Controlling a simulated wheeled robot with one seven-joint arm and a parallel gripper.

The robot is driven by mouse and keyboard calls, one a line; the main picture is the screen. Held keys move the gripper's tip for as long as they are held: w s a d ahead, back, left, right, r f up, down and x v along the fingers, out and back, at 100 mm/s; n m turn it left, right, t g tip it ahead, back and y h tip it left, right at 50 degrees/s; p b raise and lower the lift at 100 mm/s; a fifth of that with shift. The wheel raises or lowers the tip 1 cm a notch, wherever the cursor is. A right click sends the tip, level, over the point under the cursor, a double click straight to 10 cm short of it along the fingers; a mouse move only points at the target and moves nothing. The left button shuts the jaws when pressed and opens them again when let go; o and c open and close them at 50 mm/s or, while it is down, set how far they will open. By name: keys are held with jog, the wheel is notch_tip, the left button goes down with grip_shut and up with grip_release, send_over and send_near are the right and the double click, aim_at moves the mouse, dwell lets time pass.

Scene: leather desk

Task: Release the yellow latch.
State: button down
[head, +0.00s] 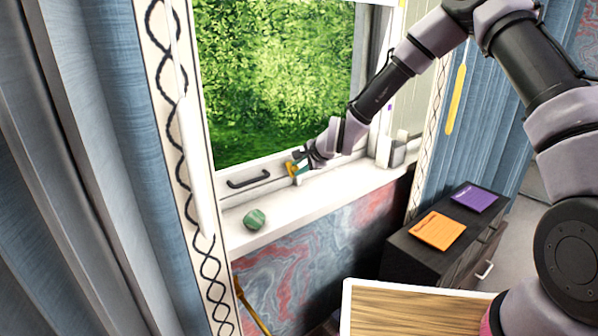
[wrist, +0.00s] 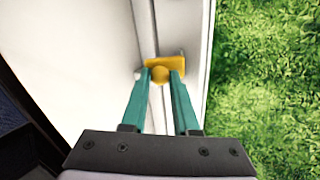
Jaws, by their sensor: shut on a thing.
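The yellow latch (wrist: 178,62) sits on the white window frame, with a rounded knob (wrist: 160,75) facing me in the wrist view. My gripper (wrist: 161,76) has two teal fingers, one on each side of the knob, shut on it. In the head view the latch (head: 291,168) shows as a small yellow piece at the lower window frame, with my gripper (head: 299,168) at it from the right. The fingers and wrist hide part of the latch there.
A black handle (head: 249,178) is on the frame left of the latch. A green striped stone (head: 254,219) lies on the white sill (head: 300,212). A dark cabinet (head: 405,262) with an orange book (head: 438,230) and a purple book (head: 474,198) stands to the right.

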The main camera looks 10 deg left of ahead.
aim_at(297, 168)
jog(key=shift+w+a+r+g+h, duration=0.1)
jog(key=shift+a+r+g+h, duration=0.15)
jog(key=shift+r+g+h, duration=0.3)
jog(key=shift+a+r+g+h, duration=0.2)
jog(key=shift+r+g+h, duration=0.2)
jog(key=shift+g+h, duration=0.2)
jog(key=shift+w+a+r+g+h, duration=0.1)
jog(key=shift+w+r+g+h, duration=0.15)
jog(key=shift+g+h, duration=0.35)
jog(key=shift+w+a+r+g+h, duration=0.15)
jog(key=shift+r+g+h, duration=0.25)
jog(key=shift+h, duration=0.3)
jog(key=shift+w+a+r+g+h, duration=0.1)
jog(key=shift+w+r+g+h, duration=0.1)
jog(key=shift+g+h, duration=0.4)
jog(key=c, duration=0.7)
grip_release()
jog(key=r, duration=0.7)
jog(key=d+r, duration=0.1)
jog(key=r, duration=0.2)
jog(key=shift+s+r, duration=0.3)
jog(key=shift+s, duration=0.1)
